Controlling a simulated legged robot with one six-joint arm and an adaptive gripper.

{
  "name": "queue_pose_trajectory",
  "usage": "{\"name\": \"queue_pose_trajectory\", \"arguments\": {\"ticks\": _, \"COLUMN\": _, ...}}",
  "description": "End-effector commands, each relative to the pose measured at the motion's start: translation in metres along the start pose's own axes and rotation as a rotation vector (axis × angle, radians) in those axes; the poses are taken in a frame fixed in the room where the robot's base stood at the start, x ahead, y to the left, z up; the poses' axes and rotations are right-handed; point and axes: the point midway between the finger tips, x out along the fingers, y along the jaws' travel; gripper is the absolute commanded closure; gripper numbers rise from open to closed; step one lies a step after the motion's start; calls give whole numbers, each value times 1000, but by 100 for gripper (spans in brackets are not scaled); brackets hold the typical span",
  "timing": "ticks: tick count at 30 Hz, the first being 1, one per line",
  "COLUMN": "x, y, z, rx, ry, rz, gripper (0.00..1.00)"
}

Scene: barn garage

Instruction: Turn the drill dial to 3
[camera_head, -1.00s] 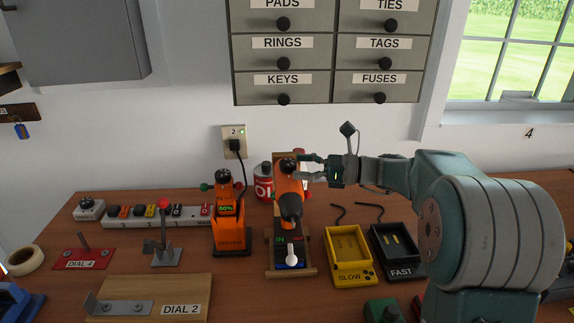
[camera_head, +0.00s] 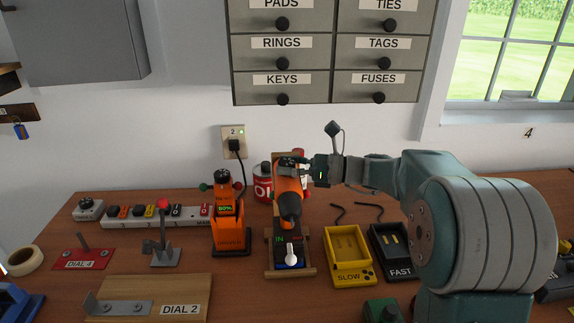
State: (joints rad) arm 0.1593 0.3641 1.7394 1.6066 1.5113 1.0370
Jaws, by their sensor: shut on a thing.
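The orange drill (camera_head: 289,188) stands in a wooden cradle (camera_head: 271,271) at the middle of the bench, with its dark front part towards me. A panel with a green "IN" label and a white lever (camera_head: 291,254) is at its lower front. My gripper (camera_head: 288,163) reaches in from the right at the top of the drill, and its fingers are shut around the dark dial there. The fingers hide the dial, so its number cannot be read.
A red can (camera_head: 263,187) is close behind. Yellow SLOW (camera_head: 349,270) and black FAST (camera_head: 396,265) trays sit right. Drawers (camera_head: 330,50) hang above.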

Motion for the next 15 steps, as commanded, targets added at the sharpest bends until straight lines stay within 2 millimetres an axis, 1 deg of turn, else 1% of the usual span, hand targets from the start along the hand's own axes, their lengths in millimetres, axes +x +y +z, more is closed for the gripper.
{"name": "queue_pose_trajectory", "arguments": {"ticks": 9, "x": 1, "y": 2, "z": 1, "rx": -1, "ry": -1, "rz": -263, "gripper": 96}}
{"name": "queue_pose_trajectory", "arguments": {"ticks": 15, "x": 1, "y": 1, "z": 0, "rx": -1, "ry": 0, "rz": -366, "gripper": 96}}
